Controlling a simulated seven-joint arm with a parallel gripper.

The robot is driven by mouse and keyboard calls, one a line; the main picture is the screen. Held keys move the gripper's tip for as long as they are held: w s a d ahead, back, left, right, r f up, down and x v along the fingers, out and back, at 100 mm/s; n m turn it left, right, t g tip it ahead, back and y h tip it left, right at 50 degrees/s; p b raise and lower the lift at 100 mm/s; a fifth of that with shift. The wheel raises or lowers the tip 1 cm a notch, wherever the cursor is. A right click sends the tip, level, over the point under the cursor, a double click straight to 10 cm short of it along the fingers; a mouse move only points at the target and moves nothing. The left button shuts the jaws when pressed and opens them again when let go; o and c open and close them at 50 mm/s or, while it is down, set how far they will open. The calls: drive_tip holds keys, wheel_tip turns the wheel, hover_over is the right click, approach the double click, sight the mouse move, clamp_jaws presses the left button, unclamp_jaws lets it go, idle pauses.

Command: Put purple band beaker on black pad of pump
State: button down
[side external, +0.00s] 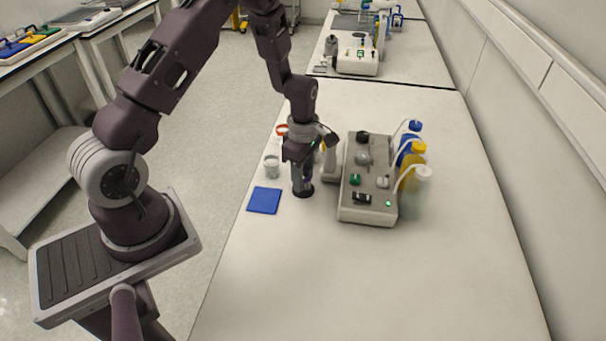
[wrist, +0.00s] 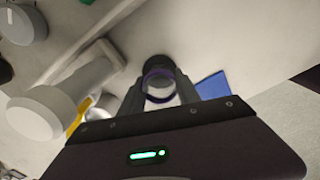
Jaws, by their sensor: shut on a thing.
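The purple band beaker (wrist: 160,86) is a small clear beaker with a purple ring, between my fingers in the wrist view. My gripper (side external: 302,183) points down and is shut on it. In the side view the fingers mostly hide the beaker; only a bit of purple (side external: 308,178) shows. The black pad (side external: 303,192) is round and lies directly below the fingertips, left of the pump (side external: 367,185). In the wrist view the dark pad (wrist: 158,62) shows just beyond the beaker. I cannot tell whether the beaker touches the pad.
A blue square mat (side external: 264,200) lies left of the pad. A clear beaker (side external: 271,166) and a red-banded one (side external: 282,130) stand behind it. Blue (side external: 415,127), yellow (side external: 415,155) and white-capped (side external: 421,179) bottles line the pump's right side. The table's front is clear.

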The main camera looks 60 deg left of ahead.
drive_tip(key=shift+f, duration=0.1)
drive_tip(key=shift+c, duration=1.5)
unclamp_jaws()
drive_tip(key=s+d+r+m+t, duration=0.1)
drive_tip(key=s+d+r+m, duration=0.15)
drive_tip(key=r, duration=0.75)
drive_tip(key=s+d+r+m+t, duration=0.1)
drive_tip(key=d+r+m, duration=0.25)
drive_tip(key=r, duration=0.65)
drive_tip(key=s+d+r+m+t, duration=0.1)
drive_tip(key=s+d+r+m, duration=0.1)
drive_tip(key=s+r+m, duration=0.3)
drive_tip(key=s+d+r+m+t, duration=0.2)
drive_tip(key=s+r+m, duration=0.3)
drive_tip(key=s+m, duration=0.7)
drive_tip(key=shift+s+d+r+t, duration=0.3)
drive_tip(key=shift+s+d+r, duration=0.1)
drive_tip(key=shift+s, duration=0.4)
